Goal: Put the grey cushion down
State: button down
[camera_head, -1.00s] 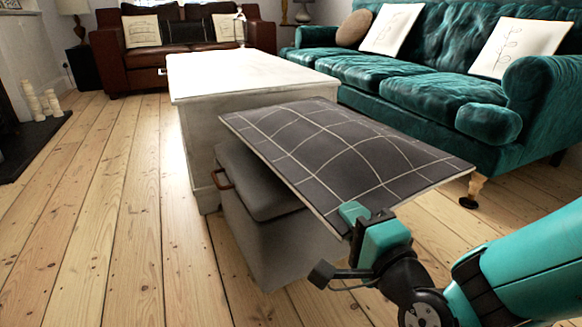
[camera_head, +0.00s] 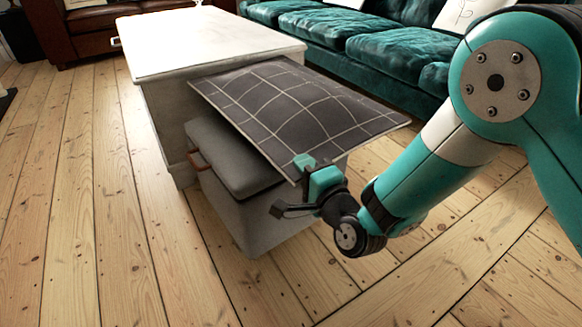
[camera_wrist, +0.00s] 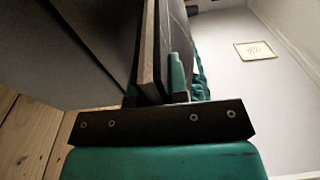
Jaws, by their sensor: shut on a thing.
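The grey cushion (camera_head: 295,105), dark with a pale grid of lines, is held roughly flat and slightly tilted over the grey storage ottoman (camera_head: 232,160). My gripper (camera_head: 306,172) is shut on the cushion's near edge, close to its front corner. In the wrist view the cushion (camera_wrist: 170,45) shows edge-on between the fingers, its pale rim facing the camera. The cushion covers part of the ottoman's lid. I cannot tell whether the cushion touches the lid.
A white chest-like table (camera_head: 200,45) stands just behind the ottoman. A teal velvet sofa (camera_head: 385,55) lies beyond to the right, and a brown leather sofa (camera_head: 88,38) at the back left. Bare floorboards (camera_head: 85,200) are clear on the left and in front.

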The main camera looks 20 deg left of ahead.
jog(key=shift+s+a+f, duration=0.2)
jog(key=shift+a, duration=0.1)
jog(key=c, duration=1.1)
grip_release()
jog(key=shift+s+f, duration=0.15)
jog(key=shift+c, duration=0.2)
jog(key=shift+s+d+f+b, duration=0.25)
jog(key=shift+d+b, duration=0.05)
jog(key=shift+b, duration=0.75)
jog(key=b+v, duration=1)
jog(key=v, duration=0.1)
jog(key=shift+r+b, duration=0.35)
jog(key=shift+d, duration=0.15)
